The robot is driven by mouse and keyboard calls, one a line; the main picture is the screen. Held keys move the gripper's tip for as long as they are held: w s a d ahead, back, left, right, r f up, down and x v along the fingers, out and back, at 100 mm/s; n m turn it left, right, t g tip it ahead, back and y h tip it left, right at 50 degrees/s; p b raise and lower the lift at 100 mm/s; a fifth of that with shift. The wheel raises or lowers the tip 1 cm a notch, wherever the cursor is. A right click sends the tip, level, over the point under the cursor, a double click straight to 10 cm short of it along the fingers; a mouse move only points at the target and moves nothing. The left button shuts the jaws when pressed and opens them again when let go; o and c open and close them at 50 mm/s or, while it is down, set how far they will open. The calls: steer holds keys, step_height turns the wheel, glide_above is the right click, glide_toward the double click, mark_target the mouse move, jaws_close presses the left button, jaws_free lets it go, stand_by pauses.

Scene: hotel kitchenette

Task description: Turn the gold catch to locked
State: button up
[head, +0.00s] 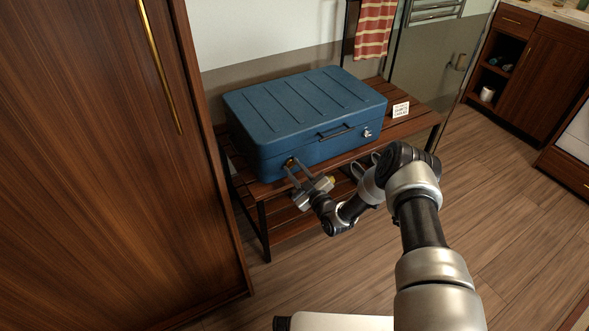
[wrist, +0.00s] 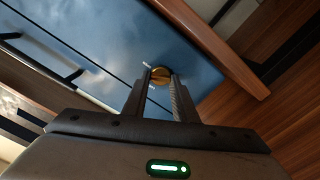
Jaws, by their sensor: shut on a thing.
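The gold catch (wrist: 161,76) is on the front face of a blue suitcase (head: 300,105), near its left end. In the wrist view it shows as a round gold piece at the tips of my gripper's fingers. My gripper (head: 291,167) reaches the suitcase front from the right and is shut on the catch; it also shows in the wrist view (wrist: 161,82). The fingers hide part of the catch. A short pale mark beside it shows in the wrist view, but I cannot tell its meaning. A silver catch (head: 367,132) is near the right end of the front.
The suitcase lies closed on a slatted wooden rack (head: 420,117) with a lower shelf. A small white card (head: 401,110) stands right of it. A tall wooden cabinet (head: 110,160) stands close on the left. The floor (head: 500,200) to the right is clear.

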steer(key=n, duration=0.6)
steer(key=shift+a+f+n, duration=0.1)
steer(key=shift+n, duration=0.2)
steer(key=n, duration=0.5)
steer(key=shift+f, duration=0.1)
steer(key=shift+n, duration=0.4)
steer(key=o, duration=1)
steer(key=shift+o, duration=0.2)
steer(key=shift+s, duration=0.1)
steer(key=p+v, duration=0.4)
steer(key=v, duration=1.3)
steer(key=shift+d, duration=0.25)
steer(key=shift+s, duration=0.1)
